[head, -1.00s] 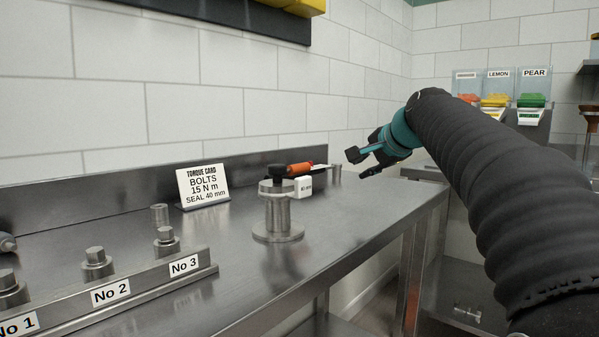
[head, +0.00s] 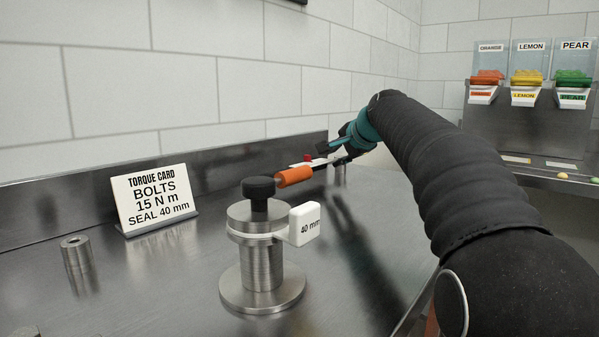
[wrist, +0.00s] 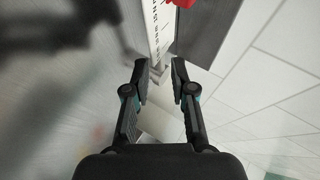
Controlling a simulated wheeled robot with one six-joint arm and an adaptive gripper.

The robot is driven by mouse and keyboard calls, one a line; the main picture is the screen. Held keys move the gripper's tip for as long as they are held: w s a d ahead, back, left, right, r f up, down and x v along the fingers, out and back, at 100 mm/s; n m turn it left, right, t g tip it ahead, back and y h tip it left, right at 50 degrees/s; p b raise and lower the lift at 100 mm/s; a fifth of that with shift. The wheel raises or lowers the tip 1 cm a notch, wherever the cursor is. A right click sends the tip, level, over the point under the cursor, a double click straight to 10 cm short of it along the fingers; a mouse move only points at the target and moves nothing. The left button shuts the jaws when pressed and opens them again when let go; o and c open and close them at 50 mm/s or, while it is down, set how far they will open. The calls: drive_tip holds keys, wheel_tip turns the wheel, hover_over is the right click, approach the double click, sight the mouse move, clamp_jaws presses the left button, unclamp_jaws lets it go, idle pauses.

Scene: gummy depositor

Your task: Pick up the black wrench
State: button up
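I cannot pick out a wholly black wrench. My gripper (head: 338,151) is low by the back wall, beyond that handle. In the wrist view my gripper (wrist: 160,72) is open, its fingertips apart.
A torque card (head: 155,200) and a small metal cylinder (head: 76,254) stand at left. Fruit-labelled dispensers (head: 530,85) are at the back right.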

sight(328, 162)
drive_tip(key=shift+x, duration=3.25)
drive_tip(key=shift+s+a, duration=0.1)
clamp_jaws()
